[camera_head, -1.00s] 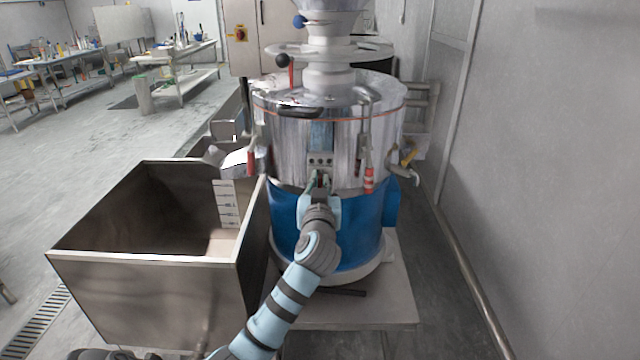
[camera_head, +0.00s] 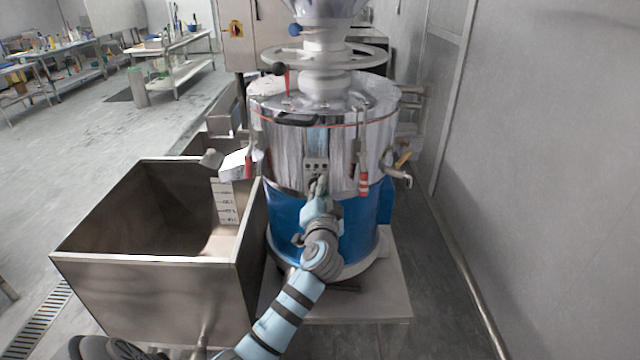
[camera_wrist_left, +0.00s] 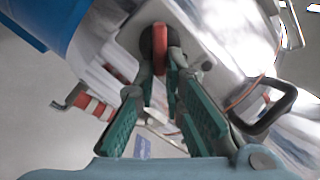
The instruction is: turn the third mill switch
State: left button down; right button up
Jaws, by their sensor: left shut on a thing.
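The mill (camera_head: 285,150) is a shiny steel drum over a blue base. On its front is a small grey switch panel (camera_head: 316,164) with several dark dots in a row. My left gripper (camera_head: 318,184) reaches up to the lower part of this panel and hides what is there. In the left wrist view a red and dark switch knob (camera_wrist_left: 160,42) stands on a pale plate. My left gripper (camera_wrist_left: 160,75) is shut on this knob, with its fingertips on either side, and is tilted. My right gripper is not in view.
A large open steel bin (camera_head: 150,275) stands left of the mill. A red-striped handle (camera_head: 363,182) hangs right of the panel, and a tap (camera_head: 398,172) sticks out farther right. A black handle (camera_wrist_left: 265,110) shows in the left wrist view. A grey wall borders the right.

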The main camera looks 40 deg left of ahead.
pick_arm(q)
jog(key=shift+w+d+f+m+p, duration=0.1)
jog(key=shift+f+m+p, duration=0.3)
jog(key=shift+m, duration=1.15)
jog(key=shift+w+d+f+m+p, duration=0.1)
jog(key=shift+m+p, duration=0.6)
jog(key=shift+m, duration=0.8)
jog(key=shift+d+f+m+p, duration=0.1)
jog(key=shift+f+m+p, duration=0.3)
jog(key=shift+m, duration=1.15)
jog(key=shift+r, duration=0.1)
jog(key=c, duration=1.7)
grip_release()
